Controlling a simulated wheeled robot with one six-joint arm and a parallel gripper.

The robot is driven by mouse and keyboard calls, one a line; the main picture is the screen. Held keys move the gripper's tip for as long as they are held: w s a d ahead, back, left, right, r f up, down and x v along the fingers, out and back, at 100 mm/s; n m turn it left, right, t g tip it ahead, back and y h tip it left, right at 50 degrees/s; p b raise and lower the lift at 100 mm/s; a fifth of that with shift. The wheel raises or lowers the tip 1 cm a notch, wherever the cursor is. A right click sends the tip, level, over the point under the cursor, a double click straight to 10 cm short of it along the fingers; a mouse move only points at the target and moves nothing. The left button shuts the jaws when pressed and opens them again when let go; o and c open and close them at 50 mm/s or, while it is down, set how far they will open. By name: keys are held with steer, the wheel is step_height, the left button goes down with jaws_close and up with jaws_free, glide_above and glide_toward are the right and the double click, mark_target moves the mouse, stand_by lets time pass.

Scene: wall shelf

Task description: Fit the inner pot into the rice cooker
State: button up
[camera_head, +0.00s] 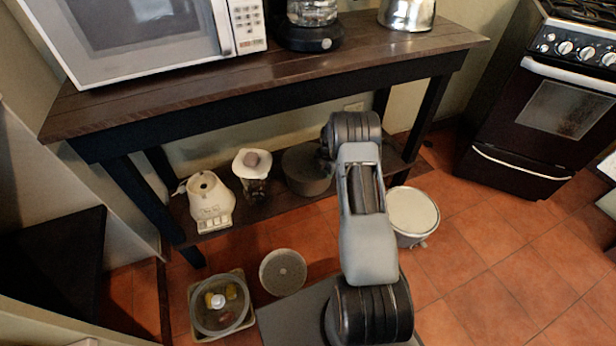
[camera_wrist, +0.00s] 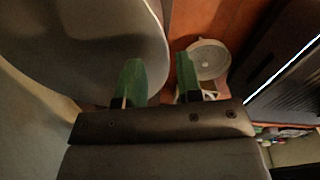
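The dark grey inner pot (camera_head: 305,172) stands on the low shelf under the table. Its right side is partly hidden by my arm in the head view. In the wrist view a large grey round vessel (camera_wrist: 85,40), seemingly this pot, fills the upper left. The white round rice cooker (camera_head: 412,213) stands on the floor right of my arm; it also seems to show in the wrist view (camera_wrist: 208,60). My gripper (camera_wrist: 158,80) has its two green fingers apart, with the pot's edge showing between them. I cannot tell whether they touch it. The head view mostly hides my gripper.
A beige blender base (camera_head: 208,205) and a blender jar (camera_head: 252,172) stand left of the pot on the low shelf. A round grey disc (camera_head: 283,272) and a clear-lidded container (camera_head: 220,303) lie on the floor. The table's dark legs frame the shelf. A stove (camera_head: 545,110) stands right.

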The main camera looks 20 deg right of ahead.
mark_target(325, 182)
steer(key=shift+w+d+f+b, duration=0.15)
steer(key=shift+f+b, duration=0.5)
steer(key=shift+f, duration=0.9)
steer(key=shift+w+a+f+b, duration=0.15)
steer(key=shift+f+b, duration=0.5)
steer(key=shift+f, duration=0.9)
steer(key=shift+d, duration=0.1)
jaws_close()
steer(key=shift+r, duration=0.1)
